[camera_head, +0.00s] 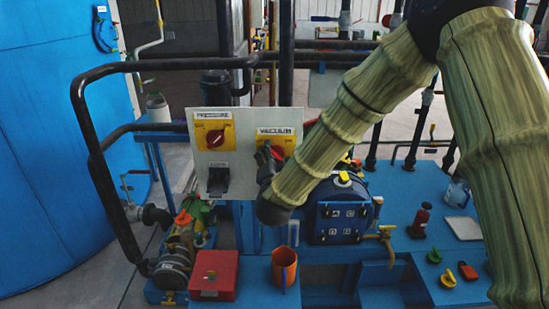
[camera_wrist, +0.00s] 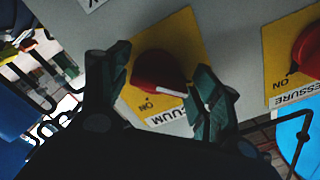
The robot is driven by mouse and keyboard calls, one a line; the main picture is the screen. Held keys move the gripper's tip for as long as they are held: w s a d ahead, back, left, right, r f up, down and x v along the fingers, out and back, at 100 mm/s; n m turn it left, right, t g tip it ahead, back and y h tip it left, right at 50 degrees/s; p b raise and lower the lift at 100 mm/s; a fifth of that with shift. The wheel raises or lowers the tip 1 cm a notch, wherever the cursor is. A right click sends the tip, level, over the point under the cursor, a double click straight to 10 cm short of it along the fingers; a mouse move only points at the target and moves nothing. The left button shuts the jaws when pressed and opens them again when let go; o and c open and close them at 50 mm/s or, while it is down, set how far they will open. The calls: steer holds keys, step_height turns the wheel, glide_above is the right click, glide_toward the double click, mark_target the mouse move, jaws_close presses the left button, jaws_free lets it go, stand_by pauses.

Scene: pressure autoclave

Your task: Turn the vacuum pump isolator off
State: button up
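The vacuum isolator is a red rotary knob (camera_head: 278,152) on a yellow plate labelled VACUUM (camera_head: 275,131), on the right of a grey panel. In the wrist view the red knob (camera_wrist: 157,70) sits between the two green-padded fingers of my gripper (camera_wrist: 160,88). The fingers are spread, one on each side of the knob; whether either touches it I cannot tell. A white pointer line shows on the knob, and the word ON is printed beside it. In the head view my gripper (camera_head: 267,162) is at the knob and partly hides it.
A similar red PRESSURE knob (camera_head: 215,138) is left of it, also in the wrist view (camera_wrist: 308,52). A black switch (camera_head: 218,181) sits below on the grey panel (camera_head: 245,180). Black pipes (camera_head: 95,155) pass left of the panel. A red box (camera_head: 214,274) and orange cup (camera_head: 284,267) stand below.

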stand_by(0.3)
steer(key=s, duration=1.2)
steer(key=shift+f, duration=0.1)
